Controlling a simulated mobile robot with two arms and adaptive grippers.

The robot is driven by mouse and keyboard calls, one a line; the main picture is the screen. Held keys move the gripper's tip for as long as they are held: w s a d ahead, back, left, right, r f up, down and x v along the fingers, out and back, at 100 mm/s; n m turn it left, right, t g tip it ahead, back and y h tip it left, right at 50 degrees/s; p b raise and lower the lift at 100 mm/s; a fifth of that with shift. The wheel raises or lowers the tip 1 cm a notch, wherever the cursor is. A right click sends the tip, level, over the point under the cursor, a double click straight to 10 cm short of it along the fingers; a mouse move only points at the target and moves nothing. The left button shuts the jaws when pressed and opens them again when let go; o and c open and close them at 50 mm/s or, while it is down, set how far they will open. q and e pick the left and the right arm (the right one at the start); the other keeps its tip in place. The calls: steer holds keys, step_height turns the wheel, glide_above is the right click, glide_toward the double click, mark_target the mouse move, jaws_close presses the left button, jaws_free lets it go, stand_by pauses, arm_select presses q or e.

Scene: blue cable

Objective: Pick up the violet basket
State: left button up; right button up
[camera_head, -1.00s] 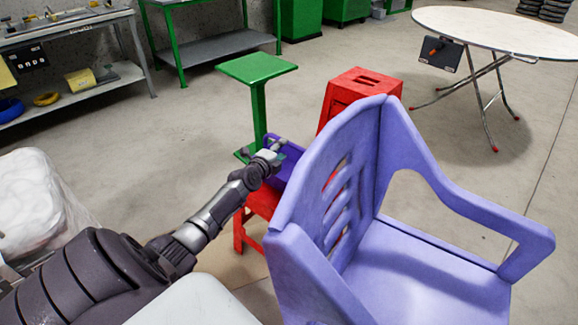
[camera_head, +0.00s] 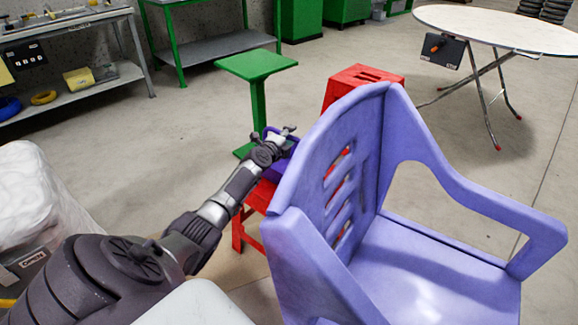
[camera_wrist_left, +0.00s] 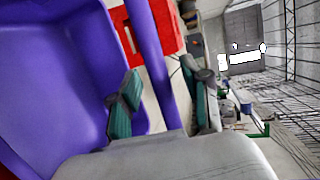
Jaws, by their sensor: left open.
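The violet basket (camera_head: 271,172) sits on a red stool (camera_head: 256,196) behind the lilac chair, largely hidden by my left arm and the chair back. My left gripper (camera_head: 279,138) is over the basket in the head view. In the left wrist view the basket's inside (camera_wrist_left: 50,75) fills the left side. Its handle (camera_wrist_left: 152,55) runs down between the two teal-padded fingers of the open left gripper (camera_wrist_left: 163,108). There is a gap between the handle and the left-hand finger. Whether the other finger touches it I cannot tell. My right gripper is not in view.
The lilac armchair (camera_head: 425,255) stands close on the right. A green stand (camera_head: 257,66) and another red stool (camera_head: 362,78) are just behind. A white wrapped load (camera_head: 25,200) is at the left. Open floor (camera_head: 160,130) lies beyond my arm.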

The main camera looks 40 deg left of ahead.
arm_select(q)
jaws_close()
steer(key=shift+r, duration=0.1)
stand_by(0.4)
